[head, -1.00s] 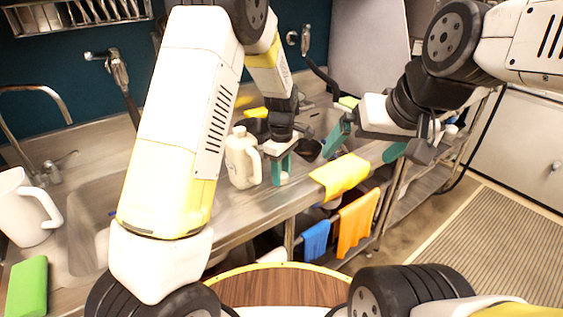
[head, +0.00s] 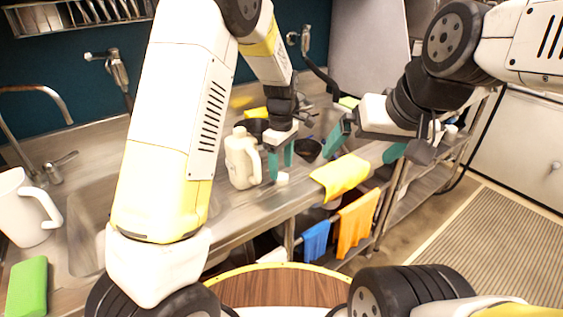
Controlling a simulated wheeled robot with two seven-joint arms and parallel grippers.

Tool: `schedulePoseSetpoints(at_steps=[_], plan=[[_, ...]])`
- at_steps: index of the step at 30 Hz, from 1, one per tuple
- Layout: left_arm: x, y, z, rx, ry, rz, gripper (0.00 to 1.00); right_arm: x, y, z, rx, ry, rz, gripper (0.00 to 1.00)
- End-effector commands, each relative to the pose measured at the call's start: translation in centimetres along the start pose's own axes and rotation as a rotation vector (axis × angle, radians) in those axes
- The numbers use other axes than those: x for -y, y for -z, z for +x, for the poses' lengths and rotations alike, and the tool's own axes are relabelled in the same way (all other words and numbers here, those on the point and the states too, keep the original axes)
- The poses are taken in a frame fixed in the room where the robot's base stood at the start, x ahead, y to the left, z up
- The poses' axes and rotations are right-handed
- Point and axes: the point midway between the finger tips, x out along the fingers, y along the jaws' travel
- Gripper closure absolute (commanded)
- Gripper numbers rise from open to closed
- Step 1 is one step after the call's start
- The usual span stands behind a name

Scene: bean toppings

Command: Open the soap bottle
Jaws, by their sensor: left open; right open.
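A cream bottle with a side handle (head: 242,162) stands upright on the metal counter; I take it to be the soap bottle. My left gripper (head: 280,165) is just right of the bottle's handle, pointing down, with its two teal fingers apart. A small white piece (head: 282,178) sits at the counter surface just below the fingertips; it may be a cap, but I cannot tell. The bottle's top is small and its opening is not clear. My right gripper (head: 367,147) is open and empty further right, above the counter near the yellow cloth.
A yellow cloth (head: 340,176) hangs over the counter's front edge. A white pitcher (head: 22,210) and a green sponge (head: 27,288) are at the far left. Dark bowls (head: 308,149) lie behind my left gripper. Blue (head: 315,241) and orange (head: 357,222) cloths hang below.

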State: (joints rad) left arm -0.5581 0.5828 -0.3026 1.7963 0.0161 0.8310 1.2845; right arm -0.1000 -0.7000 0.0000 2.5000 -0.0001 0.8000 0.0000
Motion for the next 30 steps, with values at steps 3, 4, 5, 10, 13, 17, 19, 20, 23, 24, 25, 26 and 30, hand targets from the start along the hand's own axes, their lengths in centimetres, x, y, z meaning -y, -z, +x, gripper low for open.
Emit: schedulePoseSetpoints(at_steps=[3,4,5,10,13,17,19,20,23,24,25,26,30], plan=[[-0.1,0.0,-3.0,-0.001,-0.006,0.001,0.41,0.0,0.0,0.0,0.0,0.0,0.0,0.0],[-0.1,0.0,-3.6,-0.001,-0.005,0.002,0.41,0.0,0.0,0.0,0.0,0.0,0.0,0.0],[-0.1,0.0,-4.2,-0.001,-0.005,0.001,0.41,0.0,0.0,0.0,0.0,0.0,0.0,0.0],[-0.1,0.0,-7.1,0.0,-0.003,0.001,0.41,0.0,0.0,0.0,0.0,0.0,0.0,0.0],[0.0,0.0,-8.1,0.0,-0.001,0.001,0.41,0.0,0.0,0.0,0.0,0.0,0.0,0.0],[0.5,0.2,-9.3,0.007,-0.015,0.016,0.41,0.0,0.0,0.0,0.0,0.0,0.0,0.0],[1.5,0.6,-10.5,0.018,-0.039,0.049,0.41,0.0,0.0,0.0,0.0,0.0,0.0,0.0],[2.2,0.8,-11.1,0.024,-0.053,0.069,0.41,0.0,0.0,0.0,0.0,0.0,0.0,0.0],[4.8,1.4,-13.4,0.038,-0.117,0.161,0.41,0.0,0.0,0.0,0.0,0.0,0.0,0.0],[6.2,1.6,-14.5,0.04,-0.149,0.208,0.41,0.0,0.0,0.0,0.0,0.0,0.0,0.0],[7.2,1.8,-15.3,0.038,-0.173,0.246,0.41,0.0,0.0,0.0,0.0,0.0,0.0,0.0],[8.4,1.9,-16.1,0.034,-0.2,0.285,0.41,0.0,0.0,0.0,0.0,0.0,0.0,0.0],[14.1,1.8,-19.0,-0.021,-0.315,0.483,0.41,0.0,0.0,0.0,0.0,0.0,0.0,0.0]])
